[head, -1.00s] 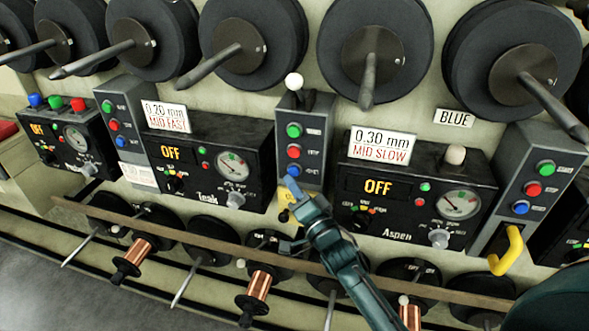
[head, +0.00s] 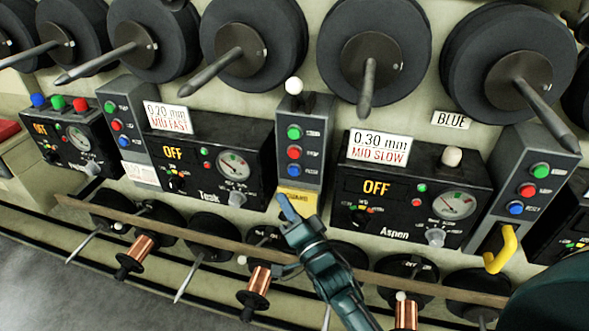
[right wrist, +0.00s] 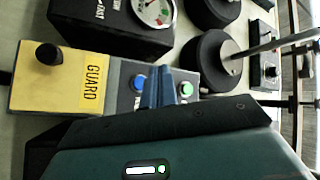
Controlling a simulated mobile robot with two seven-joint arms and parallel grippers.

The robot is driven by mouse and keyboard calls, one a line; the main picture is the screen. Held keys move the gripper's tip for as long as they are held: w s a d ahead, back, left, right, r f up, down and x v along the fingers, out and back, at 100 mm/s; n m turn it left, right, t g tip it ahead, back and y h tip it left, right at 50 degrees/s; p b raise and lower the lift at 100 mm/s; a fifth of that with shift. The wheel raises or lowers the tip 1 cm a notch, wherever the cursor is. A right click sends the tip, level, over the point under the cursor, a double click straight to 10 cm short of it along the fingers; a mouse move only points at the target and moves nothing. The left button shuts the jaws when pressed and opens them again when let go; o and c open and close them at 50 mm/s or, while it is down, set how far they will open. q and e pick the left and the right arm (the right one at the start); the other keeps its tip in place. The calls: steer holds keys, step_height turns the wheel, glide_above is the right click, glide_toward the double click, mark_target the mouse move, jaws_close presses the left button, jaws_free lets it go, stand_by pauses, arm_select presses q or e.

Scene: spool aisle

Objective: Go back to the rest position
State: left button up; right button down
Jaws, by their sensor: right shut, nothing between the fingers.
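My right gripper (head: 284,203) is shut and empty, its blue fingers pointing up in front of the lower end of the middle grey button panel (head: 305,135). The yellow guard (head: 303,198) at the foot of that panel is partly hidden behind it. In the right wrist view the shut fingers (right wrist: 162,87) stand in front of the panel, beside its blue and green buttons, with the yellow guard (right wrist: 35,92), marked GUARD, and its black knob to the left. I cannot tell the gap between fingertips and panel. My left gripper is not in view.
The Teak box (head: 205,165) and Aspen box (head: 400,195), both reading OFF, flank the panel. A brown rail (head: 180,232) runs below, with copper spools (head: 257,283) under it. Big black spools on rods (head: 365,90) jut out above. A yellow handle (head: 503,250) sits at right.

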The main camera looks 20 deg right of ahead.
stand_by(0.5)
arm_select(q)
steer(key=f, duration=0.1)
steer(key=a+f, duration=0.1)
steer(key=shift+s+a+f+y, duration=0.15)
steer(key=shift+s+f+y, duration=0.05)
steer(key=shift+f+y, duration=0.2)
arm_select(e)
steer(key=s+f+n+g, duration=0.5)
steer(key=s+f+n, duration=0.1)
steer(key=s, duration=0.5)
steer(key=s+a+f+n+g, duration=0.1)
steer(key=s+f+n+g, duration=0.3)
steer(key=s, duration=0.7)
step_height(320, 180, down, 4)
steer(key=n, duration=0.2)
steer(key=shift+s+f+n+g, duration=0.2)
steer(key=shift+s+n+g, duration=0.1)
steer(key=shift+g, duration=0.1)
